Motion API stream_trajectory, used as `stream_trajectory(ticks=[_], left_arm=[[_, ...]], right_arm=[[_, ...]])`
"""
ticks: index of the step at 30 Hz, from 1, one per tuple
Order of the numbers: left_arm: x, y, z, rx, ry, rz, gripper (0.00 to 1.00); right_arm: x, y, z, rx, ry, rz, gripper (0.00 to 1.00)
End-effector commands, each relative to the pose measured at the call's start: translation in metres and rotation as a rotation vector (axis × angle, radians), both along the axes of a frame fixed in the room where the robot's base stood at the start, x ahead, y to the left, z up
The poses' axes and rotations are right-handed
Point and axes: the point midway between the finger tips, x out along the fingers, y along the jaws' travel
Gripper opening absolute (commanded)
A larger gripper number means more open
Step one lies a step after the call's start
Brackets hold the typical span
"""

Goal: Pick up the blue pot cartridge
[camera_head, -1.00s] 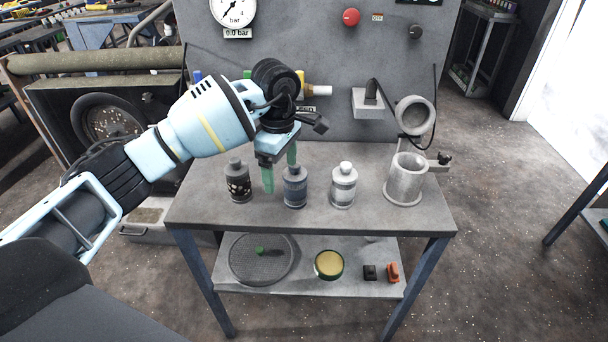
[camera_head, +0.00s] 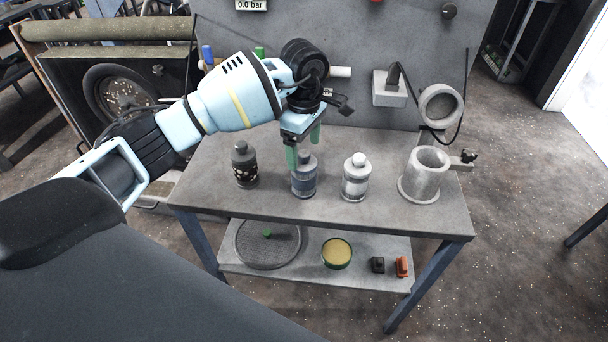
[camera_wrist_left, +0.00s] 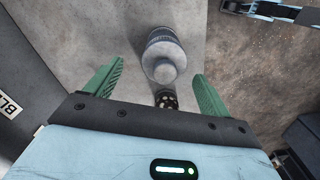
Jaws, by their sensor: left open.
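The blue pot cartridge (camera_head: 304,182) stands upright on the grey bench, between a dark perforated cartridge (camera_head: 245,168) and a white one (camera_head: 356,182). My left gripper (camera_head: 303,147) is open and empty, its green fingers at the blue cartridge's top. One finger partly hides the cartridge's neck. In the left wrist view the blue cartridge (camera_wrist_left: 163,56) appears between the open fingertips (camera_wrist_left: 159,69), with a clear gap on both sides. The dark cartridge (camera_wrist_left: 166,98) shows partly behind it, nearer the palm. I cannot tell the exact height of the fingers. My right gripper is not in view.
A grey cylindrical cup (camera_head: 425,175) stands at the bench's right end. The front strip of the bench top (camera_head: 330,215) is clear.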

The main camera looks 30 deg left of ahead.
Motion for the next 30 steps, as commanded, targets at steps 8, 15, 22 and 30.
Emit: stream_trajectory(ticks=[8, 15, 22, 30], left_arm=[[-0.005, -0.002, -0.024, 0.000, 0.000, -0.001, 0.82], [-0.005, -0.002, -0.050, 0.001, 0.000, 0.000, 0.82], [-0.005, -0.002, -0.051, 0.000, -0.001, 0.000, 0.82], [-0.005, -0.002, -0.051, 0.000, -0.001, 0.000, 0.49]], right_arm=[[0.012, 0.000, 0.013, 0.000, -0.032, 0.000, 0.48], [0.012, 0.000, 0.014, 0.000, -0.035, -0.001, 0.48], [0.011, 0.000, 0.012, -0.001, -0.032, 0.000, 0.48], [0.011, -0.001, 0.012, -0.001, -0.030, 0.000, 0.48]])
